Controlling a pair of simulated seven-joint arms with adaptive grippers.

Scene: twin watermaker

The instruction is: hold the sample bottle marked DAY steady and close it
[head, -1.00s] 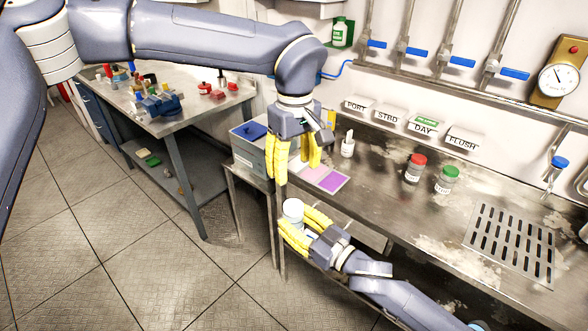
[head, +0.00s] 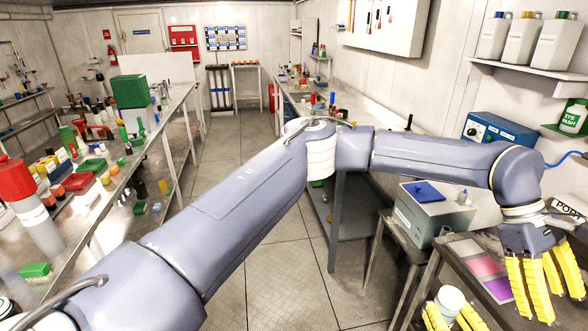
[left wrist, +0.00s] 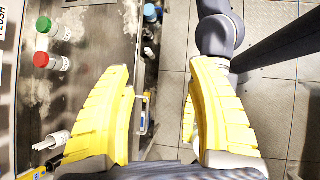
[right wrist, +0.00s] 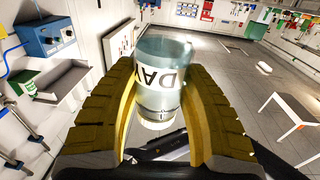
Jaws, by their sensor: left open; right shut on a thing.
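In the head view the bottle's pale round top (head: 449,300) shows between the yellow fingers of my right gripper (head: 452,318), at the bottom edge. I cannot tell whether that top is a cap or an open mouth. My left gripper (head: 537,305) is open and points down, to the right of the bottle and apart from it. The left wrist view shows its fingers (left wrist: 160,90) spread and empty.
In the left wrist view a red-capped jar (left wrist: 41,59) and a green-capped jar (left wrist: 43,25) stand on the stained bench (left wrist: 95,60). A grey box (head: 432,215) with a blue top stands behind the bottle in the head view.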

